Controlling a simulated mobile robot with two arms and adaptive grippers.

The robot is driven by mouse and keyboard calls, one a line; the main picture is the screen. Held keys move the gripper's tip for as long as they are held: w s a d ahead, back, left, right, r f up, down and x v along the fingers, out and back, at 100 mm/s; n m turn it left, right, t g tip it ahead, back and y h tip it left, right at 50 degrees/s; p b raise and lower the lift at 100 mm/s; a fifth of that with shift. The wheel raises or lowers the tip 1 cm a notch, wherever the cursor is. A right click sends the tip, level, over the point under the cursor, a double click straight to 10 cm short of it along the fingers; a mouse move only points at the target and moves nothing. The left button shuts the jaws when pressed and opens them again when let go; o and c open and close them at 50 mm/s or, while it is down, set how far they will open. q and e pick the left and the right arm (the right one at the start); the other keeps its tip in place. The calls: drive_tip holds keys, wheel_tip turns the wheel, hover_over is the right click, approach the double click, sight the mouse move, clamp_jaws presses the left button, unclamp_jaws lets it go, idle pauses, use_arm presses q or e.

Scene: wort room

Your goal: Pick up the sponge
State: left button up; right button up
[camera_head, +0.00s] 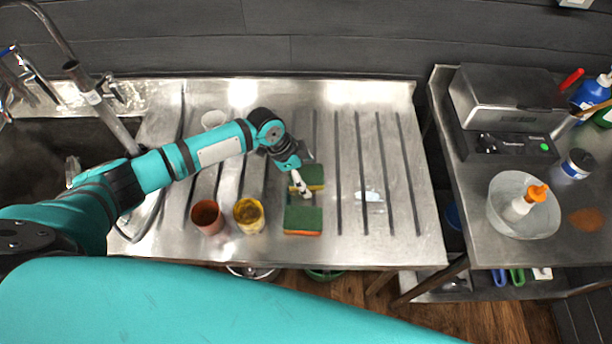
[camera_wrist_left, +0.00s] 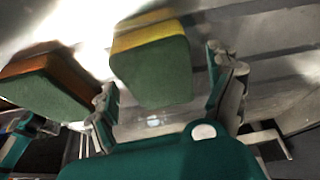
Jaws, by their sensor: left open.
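Two sponges lie on the grooved steel drainboard (camera_head: 345,130). The farther one, a green and yellow sponge (camera_head: 314,174), is partly covered by my left gripper (camera_head: 301,184) in the head view. In the left wrist view this green and yellow sponge (camera_wrist_left: 155,70) shows in the space between the two spread fingers of the left gripper (camera_wrist_left: 165,85). The gripper is open and empty; I cannot tell whether a finger touches the sponge. The nearer green and orange sponge (camera_head: 302,220) lies just in front, and in the left wrist view (camera_wrist_left: 45,85) it is outside the left finger.
A terracotta cup (camera_head: 207,216) and a yellow cup (camera_head: 249,215) stand left of the sponges. A white cup (camera_head: 213,119) is behind my left arm. A sink (camera_head: 40,135) is at the left. A side table at the right holds a bowl (camera_head: 523,205). The drainboard's right part is mostly clear.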

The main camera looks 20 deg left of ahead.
sight(304, 174)
use_arm(q)
drive_tip(key=shift+f, duration=0.15)
drive_tip(key=shift+s, duration=0.1)
drive_tip(key=c, duration=0.8)
drive_tip(key=shift+f, duration=0.1)
drive_tip(key=shift+r, duration=0.3)
wheel_tip(304, 174, up, 9)
drive_tip(key=shift+f+b, duration=0.1)
drive_tip(key=shift+b, duration=0.9)
drive_tip(key=shift+r, duration=0.7)
